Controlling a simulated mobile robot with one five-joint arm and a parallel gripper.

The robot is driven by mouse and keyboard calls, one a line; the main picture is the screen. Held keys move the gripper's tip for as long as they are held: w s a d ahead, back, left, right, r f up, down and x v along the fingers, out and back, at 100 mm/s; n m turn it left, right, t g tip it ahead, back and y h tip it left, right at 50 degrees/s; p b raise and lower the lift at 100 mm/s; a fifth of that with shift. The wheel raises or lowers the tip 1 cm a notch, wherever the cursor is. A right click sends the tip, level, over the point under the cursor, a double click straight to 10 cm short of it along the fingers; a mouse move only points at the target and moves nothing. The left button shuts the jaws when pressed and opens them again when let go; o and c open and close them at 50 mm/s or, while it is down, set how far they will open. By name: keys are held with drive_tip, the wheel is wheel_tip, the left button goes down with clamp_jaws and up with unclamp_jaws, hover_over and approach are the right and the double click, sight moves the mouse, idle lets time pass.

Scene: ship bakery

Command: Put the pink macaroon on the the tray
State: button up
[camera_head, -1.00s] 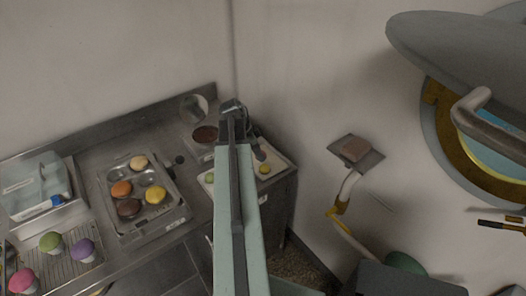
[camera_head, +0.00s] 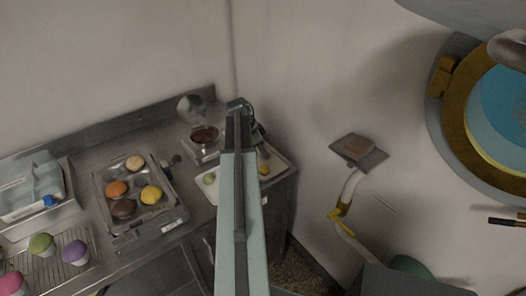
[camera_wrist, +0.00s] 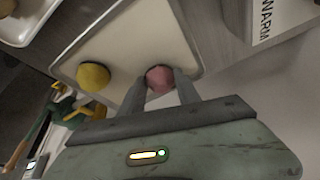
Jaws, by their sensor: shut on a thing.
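In the wrist view, a pink macaroon (camera_wrist: 160,79) sits between the two fingers of my gripper (camera_wrist: 160,90), which is shut on it. Behind it is the pale tray (camera_wrist: 120,47), with a yellow macaroon (camera_wrist: 93,76) on it to the left. The macaroon appears over the tray; I cannot tell whether it touches it. In the head view, the tray (camera_head: 278,161) is at the right end of the steel counter, with a green macaroon (camera_head: 209,178) and the yellow one on it. My arm hides its middle and the held macaroon.
A steel pan (camera_head: 146,216) with several macaroons stands left of the tray. A bowl of dark filling (camera_head: 204,135) is on a scale behind. A wire rack (camera_head: 60,268) with cupcakes and a clear bin (camera_head: 30,190) are farther left. The wall rises close behind.

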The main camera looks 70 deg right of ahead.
drive_tip(key=shift+f, duration=0.15)
drive_tip(key=o, duration=0.9)
drive_tip(key=shift+w+r+p, duration=0.1)
drive_tip(key=shift+r+p, duration=0.4)
drive_tip(key=shift+r, duration=0.15)
drive_tip(key=p+v, duration=1)
drive_tip(key=v, duration=0.1)
drive_tip(key=shift+a, duration=0.15)
